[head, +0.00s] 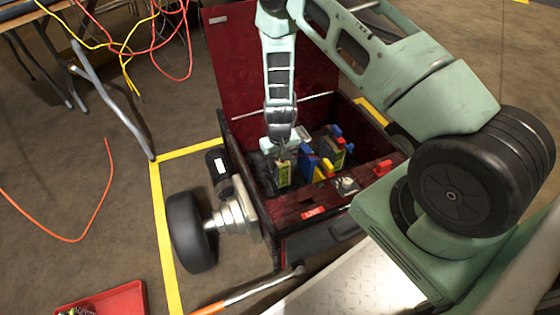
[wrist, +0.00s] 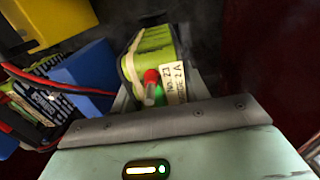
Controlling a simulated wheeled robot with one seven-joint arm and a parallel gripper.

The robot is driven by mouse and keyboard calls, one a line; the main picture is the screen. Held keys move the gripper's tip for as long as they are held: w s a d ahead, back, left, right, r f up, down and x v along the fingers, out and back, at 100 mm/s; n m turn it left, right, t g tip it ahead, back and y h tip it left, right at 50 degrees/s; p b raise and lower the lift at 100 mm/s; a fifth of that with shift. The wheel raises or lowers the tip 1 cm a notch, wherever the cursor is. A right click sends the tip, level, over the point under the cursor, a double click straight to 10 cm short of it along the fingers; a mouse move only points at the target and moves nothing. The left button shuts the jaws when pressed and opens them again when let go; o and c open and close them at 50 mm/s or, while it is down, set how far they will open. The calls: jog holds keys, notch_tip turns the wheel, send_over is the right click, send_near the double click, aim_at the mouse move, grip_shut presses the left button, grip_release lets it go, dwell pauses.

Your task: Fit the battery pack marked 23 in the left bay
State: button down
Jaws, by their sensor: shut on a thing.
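The battery pack marked 23 (wrist: 150,55) is lime green with a pale label, a red terminal and a green spot on its near end. My gripper (head: 281,158) is shut on this pack, which shows below it in the head view (head: 284,174). The gripper points down into the left part of an open dark red chest (head: 310,207). In the wrist view the gripper's body covers the bottom and hides most of the fingers. I cannot make out the left bay or whether the pack touches the chest floor.
Blue packs (head: 306,160), a yellow one (wrist: 50,18) and red and black leads crowd the chest right of the held pack. The raised lid (head: 262,65) stands behind. A black wheel (head: 188,232) is left of the chest. A red tray (head: 122,300) and loose cables lie on the floor.

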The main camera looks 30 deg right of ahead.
jog(key=shift+f+b, duration=0.65)
jog(key=shift+f, duration=0.65)
dwell(0.4)
jog(key=c, duration=0.6)
grip_release()
jog(key=shift+c, duration=0.2)
notch_tip(320, 180, up, 17)
jog(key=p, duration=0.7)
jog(key=shift+w+r, duration=0.2)
jog(key=shift+w, duration=0.1)
